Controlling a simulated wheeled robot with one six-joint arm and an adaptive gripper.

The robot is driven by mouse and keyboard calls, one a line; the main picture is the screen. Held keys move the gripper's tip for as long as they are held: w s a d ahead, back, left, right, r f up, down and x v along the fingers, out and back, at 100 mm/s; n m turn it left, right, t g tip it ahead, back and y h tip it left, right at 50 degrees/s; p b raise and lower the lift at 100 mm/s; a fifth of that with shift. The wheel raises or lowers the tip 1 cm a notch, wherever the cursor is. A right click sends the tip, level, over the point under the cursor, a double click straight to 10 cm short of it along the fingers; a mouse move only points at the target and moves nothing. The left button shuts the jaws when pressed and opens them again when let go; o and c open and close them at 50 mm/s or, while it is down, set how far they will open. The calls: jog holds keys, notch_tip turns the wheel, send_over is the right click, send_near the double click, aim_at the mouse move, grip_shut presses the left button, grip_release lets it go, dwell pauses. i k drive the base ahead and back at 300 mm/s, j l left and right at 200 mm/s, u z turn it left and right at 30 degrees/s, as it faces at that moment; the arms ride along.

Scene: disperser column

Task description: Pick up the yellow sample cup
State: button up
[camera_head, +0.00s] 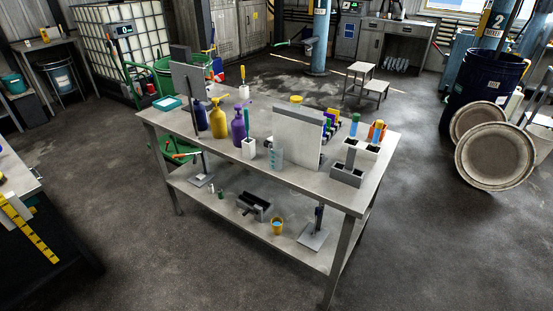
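My gripper is not in view.
The table top (305,178) overhangs the shelf. It carries an upright grey panel (296,138), a yellow bottle (218,118) and purple bottles. A grey stand (313,236) is right of the cup, a dark grey device (254,207) left. The near floor (190,265) is clear.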

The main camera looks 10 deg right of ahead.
aim_at(276, 222)
jog(key=i+u, duration=0.2)
jog(key=i, duration=0.25)
jog(key=i+l+u, duration=0.25)
jog(key=i, duration=0.2)
jog(key=i+l+u, duration=0.2)
jog(key=i, duration=0.25)
jog(key=i+l+u, duration=0.2)
jog(key=i, duration=0.2)
